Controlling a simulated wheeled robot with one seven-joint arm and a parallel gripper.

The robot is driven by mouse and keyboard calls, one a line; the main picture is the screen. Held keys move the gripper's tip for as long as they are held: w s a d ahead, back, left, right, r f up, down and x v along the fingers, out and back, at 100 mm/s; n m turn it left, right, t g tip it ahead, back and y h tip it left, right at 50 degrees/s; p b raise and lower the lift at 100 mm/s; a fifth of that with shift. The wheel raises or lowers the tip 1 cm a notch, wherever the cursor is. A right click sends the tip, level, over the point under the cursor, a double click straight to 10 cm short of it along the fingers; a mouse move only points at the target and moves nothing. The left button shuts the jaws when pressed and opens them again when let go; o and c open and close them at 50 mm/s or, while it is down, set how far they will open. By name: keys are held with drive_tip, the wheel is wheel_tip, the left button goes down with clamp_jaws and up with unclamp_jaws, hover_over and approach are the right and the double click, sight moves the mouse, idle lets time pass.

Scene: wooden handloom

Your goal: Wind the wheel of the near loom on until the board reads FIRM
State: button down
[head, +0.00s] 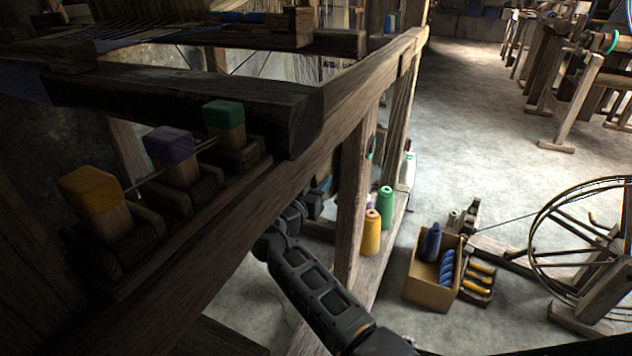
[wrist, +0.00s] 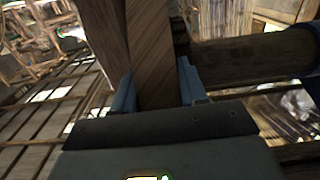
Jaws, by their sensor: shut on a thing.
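The near loom's thick wooden frame (head: 345,75) fills the left of the head view. My arm reaches in under its side beam, and my gripper is hidden there. In the wrist view my gripper (wrist: 157,82) has its two blue-grey fingers on either side of a wooden bar (wrist: 153,50), shut on it. A darker upright post (wrist: 103,30) stands just left of the bar, and a round wooden beam (wrist: 255,58) runs off to the right. I cannot tell whether the bar is part of the loom's wheel. No board with a reading can be made out.
Three blocks with orange (head: 90,190), purple (head: 170,146) and green (head: 223,115) tops line the loom's near side. Yellow (head: 371,235) and green (head: 385,207) cones stand by its post. A box of yarn (head: 428,292) and a spinning wheel (head: 535,240) are on the floor. The aisle is clear.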

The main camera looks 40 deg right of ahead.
drive_tip(key=shift+a+r+y+p, duration=0.25)
drive_tip(key=shift+r+y+p, duration=0.25)
drive_tip(key=shift+r+p, duration=0.45)
drive_tip(key=shift+s+a+r+g+y+p, duration=0.15)
drive_tip(key=shift+r+g+y+p, duration=0.2)
drive_tip(key=shift+y+p, duration=0.3)
drive_tip(key=shift+f, duration=0.1)
drive_tip(key=c, duration=0.7)
unclamp_jaws()
